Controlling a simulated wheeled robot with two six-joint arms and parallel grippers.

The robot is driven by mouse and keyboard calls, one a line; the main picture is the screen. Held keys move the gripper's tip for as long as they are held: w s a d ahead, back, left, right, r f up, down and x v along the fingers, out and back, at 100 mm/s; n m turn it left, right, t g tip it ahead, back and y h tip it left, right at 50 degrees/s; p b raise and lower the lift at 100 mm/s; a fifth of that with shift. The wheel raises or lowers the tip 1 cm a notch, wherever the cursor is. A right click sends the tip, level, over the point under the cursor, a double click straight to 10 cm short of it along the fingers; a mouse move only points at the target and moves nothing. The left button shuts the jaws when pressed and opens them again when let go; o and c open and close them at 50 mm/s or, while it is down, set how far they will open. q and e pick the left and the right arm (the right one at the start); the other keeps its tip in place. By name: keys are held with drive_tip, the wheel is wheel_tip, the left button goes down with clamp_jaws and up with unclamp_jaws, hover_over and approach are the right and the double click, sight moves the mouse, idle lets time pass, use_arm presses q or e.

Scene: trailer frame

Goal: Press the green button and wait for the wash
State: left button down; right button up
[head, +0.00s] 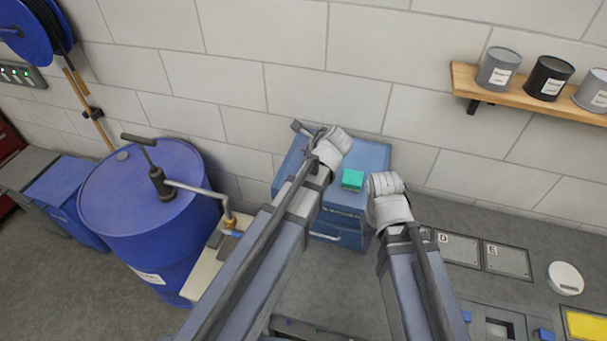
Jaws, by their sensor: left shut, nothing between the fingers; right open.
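A green block-like piece (352,179), which may be the green button, sits on top of a blue cabinet (375,154) against the wall. My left gripper (333,146) is over the cabinet top, up and left of the green piece and apart from it in the picture. It is shut and empty. My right gripper (386,186) is just right of the green piece, by the cabinet's right side, and is open. The fingertips of both are mostly hidden behind the pale wrist parts. Whether either touches the cabinet I cannot tell.
A blue drum (130,215) with a hand pump (158,182) stands left of the cabinet. A wooden shelf (520,95) with grey and black cans is at upper right. A counter with lettered plates (508,260) and a white round device (565,278) lies right. A small lit panel (22,75) is far left.

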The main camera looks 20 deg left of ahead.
use_arm(q)
drive_tip(key=shift+f+b, duration=4.15)
drive_tip(key=shift+f, duration=0.2)
drive_tip(key=shift+f, duration=0.1)
drive_tip(key=shift+f+b, duration=0.3)
drive_tip(key=shift+b, duration=0.1)
drive_tip(key=shift+f+b, duration=0.5)
drive_tip(key=shift+r, duration=0.15)
drive_tip(key=shift+r+p, duration=0.8)
drive_tip(key=shift+p, duration=0.15)
drive_tip(key=shift+r, duration=0.1)
wheel_tip(320, 180, up, 5)
drive_tip(key=p, duration=0.5)
